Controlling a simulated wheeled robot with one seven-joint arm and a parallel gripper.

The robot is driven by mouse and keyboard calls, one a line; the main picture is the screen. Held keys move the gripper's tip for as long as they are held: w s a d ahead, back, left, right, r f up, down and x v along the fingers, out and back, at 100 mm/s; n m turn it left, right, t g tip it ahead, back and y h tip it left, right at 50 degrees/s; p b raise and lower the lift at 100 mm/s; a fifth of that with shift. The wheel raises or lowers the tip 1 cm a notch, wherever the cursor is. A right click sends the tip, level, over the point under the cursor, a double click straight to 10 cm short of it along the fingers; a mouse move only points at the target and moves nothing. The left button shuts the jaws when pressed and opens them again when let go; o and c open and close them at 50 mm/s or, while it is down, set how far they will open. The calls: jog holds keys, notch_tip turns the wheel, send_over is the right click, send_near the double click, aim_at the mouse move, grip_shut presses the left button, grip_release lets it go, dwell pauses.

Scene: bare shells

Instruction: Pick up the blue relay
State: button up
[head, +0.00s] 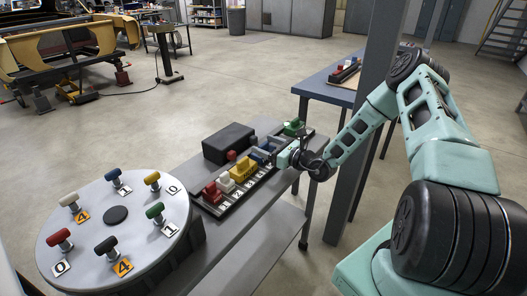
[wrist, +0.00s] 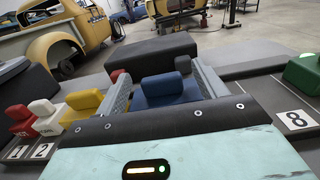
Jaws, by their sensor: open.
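The blue relay (wrist: 165,88) stands between the two grey fingers of my gripper (wrist: 160,84) in the wrist view, one finger on each side. The fingers are open, and whether either touches the relay is hard to tell. The relay's lower part is hidden behind my gripper's body. In the head view the blue relay (head: 263,157) sits in the row on the numbered strip, partly covered by my gripper (head: 265,151).
Yellow (head: 243,169), white (head: 226,182) and red (head: 211,192) relays stand left of it, the green one (head: 293,127) to the right. A black box (head: 229,142) is behind. A round disc with coloured knobs (head: 115,240) is front left, a post (head: 367,120) right.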

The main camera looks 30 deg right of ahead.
jog(key=shift+w+a, duration=0.2)
jog(key=shift+w, duration=0.45)
jog(key=c, duration=1.1)
jog(key=shift+c, duration=0.2)
jog(key=shift+r, duration=0.15)
